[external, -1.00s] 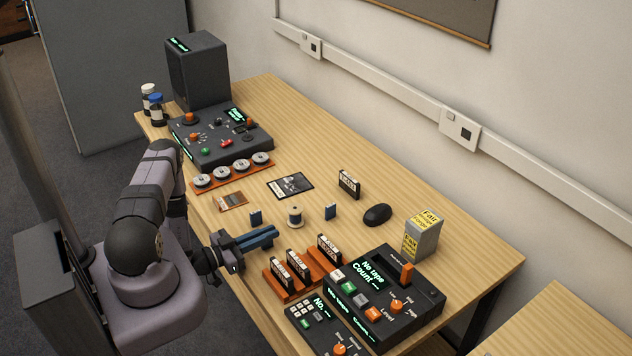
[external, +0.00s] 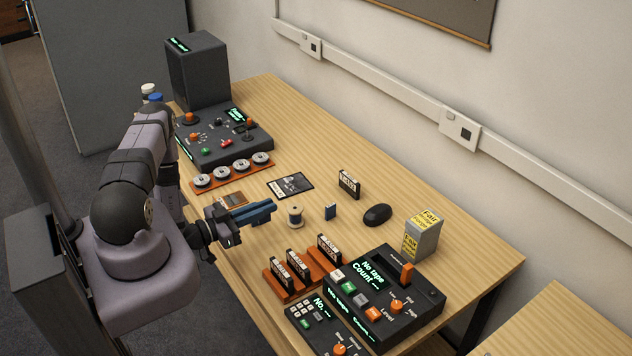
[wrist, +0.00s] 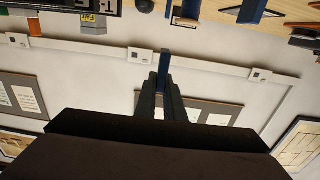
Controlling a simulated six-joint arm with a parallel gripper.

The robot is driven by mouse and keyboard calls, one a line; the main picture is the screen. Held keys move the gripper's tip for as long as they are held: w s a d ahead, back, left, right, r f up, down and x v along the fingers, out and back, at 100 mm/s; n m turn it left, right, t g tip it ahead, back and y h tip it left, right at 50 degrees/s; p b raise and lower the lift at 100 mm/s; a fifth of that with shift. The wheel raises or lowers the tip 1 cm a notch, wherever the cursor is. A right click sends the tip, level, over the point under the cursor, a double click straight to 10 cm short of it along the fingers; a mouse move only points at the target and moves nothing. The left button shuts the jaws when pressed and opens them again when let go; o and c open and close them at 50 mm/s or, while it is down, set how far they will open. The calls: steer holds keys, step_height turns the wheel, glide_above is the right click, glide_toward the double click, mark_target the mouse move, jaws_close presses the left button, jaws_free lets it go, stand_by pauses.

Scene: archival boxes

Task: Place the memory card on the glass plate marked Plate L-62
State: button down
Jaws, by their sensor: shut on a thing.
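My gripper (external: 268,208) is low over the near side of the table, its fingers pointing toward the wall. In the wrist view its fingertips (wrist: 163,82) are shut on a blue memory card (wrist: 164,62). In the external view the fingers hide most of that card. A second small blue card (external: 330,212) stands upright beyond the thread spool. A dark plate with a pale picture (external: 290,185) lies flat behind the gripper. A smaller brown-framed plate (external: 232,198) lies nearer, partly behind the arm. I cannot read a Plate L-62 mark on either.
A thread spool (external: 295,216) stands just right of the fingertips. A cassette (external: 349,184), a mouse (external: 377,215) and a grey box (external: 422,235) stand farther right. An orange rack (external: 275,285) holds cassettes in front. A row of reels (external: 232,172) lies behind.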

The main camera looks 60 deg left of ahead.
steer(key=d+m+h, duration=0.1)
steer(key=d, duration=0.2)
steer(key=w+d+r+m+h+b, duration=0.1)
steer(key=d+h, duration=0.1)
steer(key=d, duration=0.1)
steer(key=d+m+h, duration=0.1)
steer(key=d, duration=0.2)
steer(key=shift+w+d+r+g+h+b, duration=0.25)
steer(key=shift+r+g+h+b, duration=0.1)
steer(key=shift+g+h+b, duration=0.05)
steer(key=d+r+m+g+h, duration=0.1)
steer(key=d+r+m+h, duration=0.2)
steer(key=d, duration=0.5)
steer(key=a+f+n+y, duration=0.1)
steer(key=a+n+y, duration=0.1)
steer(key=a, duration=0.4)
steer(key=s+a+f+n+t+y+p, duration=0.1)
steer(key=a+f+n+y, duration=0.1)
steer(key=a, duration=0.3)
steer(key=a+f+n+y, duration=0.1)
steer(key=a+n+y, duration=0.1)
steer(key=a, duration=0.4)
steer(key=shift+s+a+f+t+y+p, duration=0.3)
steer(key=shift+f+t+y+p, duration=0.1)
steer(key=shift+y, duration=0.5)
steer(key=shift+f, duration=0.1)
step_height(320, 180, down, 9)
steer(key=b, duration=0.8)
steer(key=shift+f, duration=0.15)
steer(key=shift+f, duration=0.15)
